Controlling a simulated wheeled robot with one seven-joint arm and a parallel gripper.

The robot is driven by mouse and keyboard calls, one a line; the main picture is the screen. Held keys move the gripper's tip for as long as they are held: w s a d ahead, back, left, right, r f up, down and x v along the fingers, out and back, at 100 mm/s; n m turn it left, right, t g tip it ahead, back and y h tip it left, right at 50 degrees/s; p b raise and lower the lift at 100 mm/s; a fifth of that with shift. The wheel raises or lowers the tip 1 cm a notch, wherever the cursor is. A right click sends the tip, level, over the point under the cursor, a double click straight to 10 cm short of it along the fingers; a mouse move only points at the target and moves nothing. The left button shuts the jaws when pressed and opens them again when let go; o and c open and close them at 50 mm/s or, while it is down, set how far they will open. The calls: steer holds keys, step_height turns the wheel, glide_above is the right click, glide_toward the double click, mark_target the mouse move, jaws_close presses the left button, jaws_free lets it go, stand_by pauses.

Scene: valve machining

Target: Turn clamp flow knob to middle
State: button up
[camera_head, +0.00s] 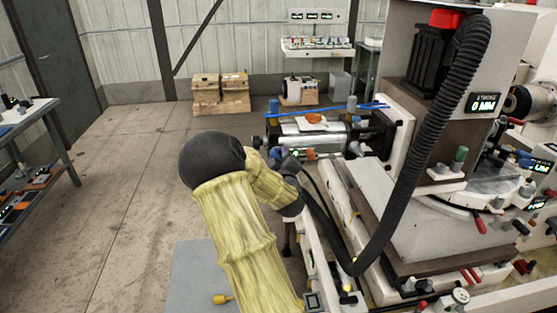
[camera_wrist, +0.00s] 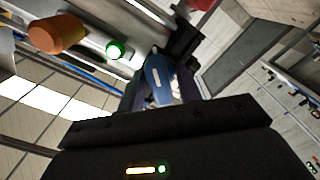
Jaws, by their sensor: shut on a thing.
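A blue knob (camera_wrist: 157,72) with a white mark sits between the dark fingers of my gripper (camera_wrist: 163,86) in the wrist view. My gripper is shut on this knob, which seems to be the clamp flow knob. No label is readable, so its setting cannot be told. A lit green lamp (camera_wrist: 115,49) and an orange knob (camera_wrist: 57,33) are beside it on the same housing. In the head view, my gripper (camera_head: 284,160) is at the left end of the machine's cylinder unit (camera_head: 325,138), with the fingertips and the blue knob mostly hidden.
A thick black corrugated hose (camera_head: 418,150) loops down in front of the machine, right of my arm. The machine table with several small levers fills the right. A shelf (camera_head: 45,135) stands at far left. The floor (camera_head: 120,180) between is clear. Wooden crates (camera_head: 220,95) stand behind.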

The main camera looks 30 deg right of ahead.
steer(key=o, duration=0.7)
steer(key=shift+c, duration=0.2)
steer(key=b+v, duration=1.3)
steer(key=v, duration=0.4)
steer(key=shift+s+a, duration=0.1)
steer(key=shift+s, duration=0.05)
steer(key=shift+a+f, duration=0.1)
stand_by(0.6)
